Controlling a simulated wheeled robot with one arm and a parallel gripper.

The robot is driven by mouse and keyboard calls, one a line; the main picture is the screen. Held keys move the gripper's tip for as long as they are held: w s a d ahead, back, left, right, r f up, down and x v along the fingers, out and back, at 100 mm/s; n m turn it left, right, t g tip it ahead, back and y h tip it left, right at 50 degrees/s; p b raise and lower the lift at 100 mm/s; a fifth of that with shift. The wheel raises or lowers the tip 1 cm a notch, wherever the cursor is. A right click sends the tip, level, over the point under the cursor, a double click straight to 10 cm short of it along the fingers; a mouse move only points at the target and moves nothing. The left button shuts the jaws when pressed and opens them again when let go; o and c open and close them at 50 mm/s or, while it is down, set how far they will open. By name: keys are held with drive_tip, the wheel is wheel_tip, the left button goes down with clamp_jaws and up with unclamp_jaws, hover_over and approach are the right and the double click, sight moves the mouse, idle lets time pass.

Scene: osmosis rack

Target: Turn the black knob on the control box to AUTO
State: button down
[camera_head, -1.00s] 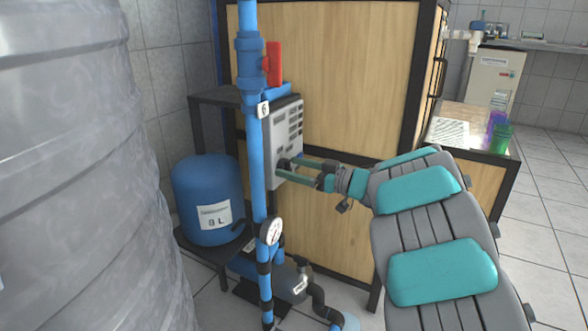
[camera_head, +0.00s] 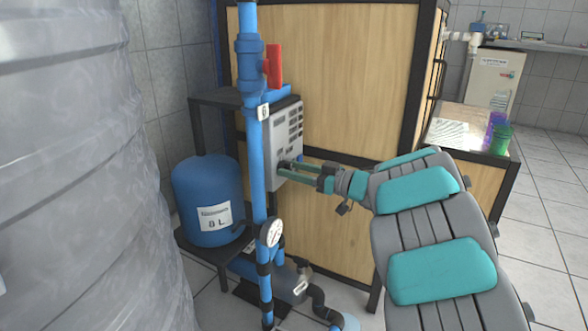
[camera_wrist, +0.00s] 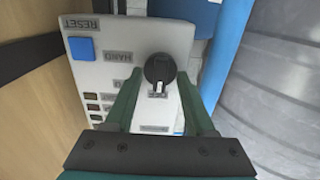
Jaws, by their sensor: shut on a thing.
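The control box (camera_head: 287,125) is a light grey panel on the side of the wooden cabinet. The black knob (camera_wrist: 159,67) is round and sits on the panel's face in the wrist view. A white mark shows on its lower side there. My gripper (camera_wrist: 160,76) has one green finger on each side of the knob and is shut on it. The wrist view is upside down: a blue button (camera_wrist: 82,48) lies under the word RESET, and HAND is printed left of the knob. I cannot read the AUTO label. In the head view my gripper (camera_head: 282,170) reaches the box's lower part.
A blue tank (camera_head: 208,195) and a large grey tank (camera_head: 75,170) are further left. The wooden cabinet (camera_head: 350,60) stands behind my arm.

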drive_tip(key=shift+r+p, duration=0.25)
drive_tip(key=shift+p, duration=0.2)
drive_tip(key=m+p, duration=0.1)
drive_tip(key=p, duration=0.2)
drive_tip(key=m+p, duration=0.1)
drive_tip(key=p, duration=0.2)
drive_tip(key=shift+r, duration=0.35)
drive_tip(key=m+p, duration=0.2)
drive_tip(key=p, duration=0.4)
drive_tip(key=shift+w, duration=0.1)
drive_tip(key=m+p, duration=0.1)
drive_tip(key=m, duration=0.1)
drive_tip(key=f+m+p, duration=0.1)
drive_tip(key=m+p, duration=0.1)
drive_tip(key=m, duration=0.1)
drive_tip(key=shift+w+d+f+m+p, duration=0.1)
drive_tip(key=shift+f+m+p, duration=0.05)
drive_tip(key=shift+m+p, duration=0.15)
